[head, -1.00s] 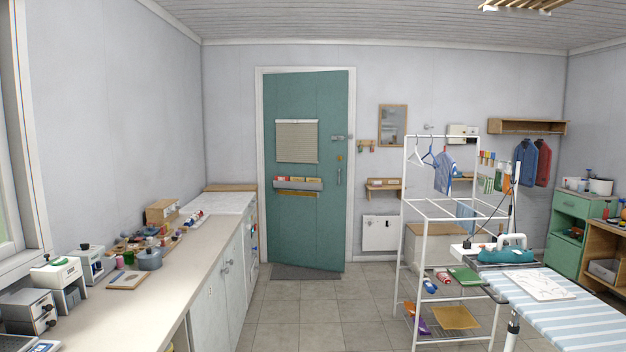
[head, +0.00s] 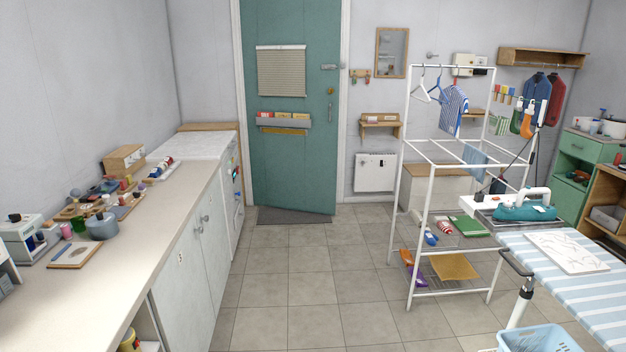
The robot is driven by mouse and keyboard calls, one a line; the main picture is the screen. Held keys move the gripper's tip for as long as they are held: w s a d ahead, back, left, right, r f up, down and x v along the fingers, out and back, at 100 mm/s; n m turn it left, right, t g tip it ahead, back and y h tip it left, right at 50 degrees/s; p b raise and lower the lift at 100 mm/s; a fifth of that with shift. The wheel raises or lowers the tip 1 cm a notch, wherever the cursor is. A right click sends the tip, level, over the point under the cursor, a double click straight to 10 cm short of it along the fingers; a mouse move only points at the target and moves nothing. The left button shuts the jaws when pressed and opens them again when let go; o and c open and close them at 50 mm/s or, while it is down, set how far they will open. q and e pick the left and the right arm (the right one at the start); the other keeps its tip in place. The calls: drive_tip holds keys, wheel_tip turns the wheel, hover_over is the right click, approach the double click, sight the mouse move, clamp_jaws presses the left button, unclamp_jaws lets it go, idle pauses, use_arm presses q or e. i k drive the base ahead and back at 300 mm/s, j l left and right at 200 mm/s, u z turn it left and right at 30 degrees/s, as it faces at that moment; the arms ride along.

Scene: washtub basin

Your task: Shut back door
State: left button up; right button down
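The back door (head: 292,155) is a teal door in a white frame (head: 343,110) on the far wall. It looks slightly ajar, swung a little out of its frame, with its lower right corner standing forward. A pull handle (head: 329,105) and a brass lock (head: 330,91) are on its right side, and a grey latch (head: 333,67) is higher up. A blind and a letter rack (head: 284,121) hang on it. Neither of my grippers is in view.
A long counter (head: 150,235) with small items runs along the left. A white drying rack (head: 432,170) and a striped ironing board (head: 580,275) stand on the right, with a blue basket (head: 538,340) in front. The tiled floor (head: 300,270) between is clear up to the doormat (head: 293,216).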

sight(299, 172)
drive_tip(key=i, duration=4.85)
drive_tip(key=i+u, duration=0.15)
drive_tip(key=i, duration=0.4)
drive_tip(key=i+l+u, duration=0.2)
drive_tip(key=i, duration=0.4)
drive_tip(key=i+l+u, duration=0.15)
drive_tip(key=i, duration=0.4)
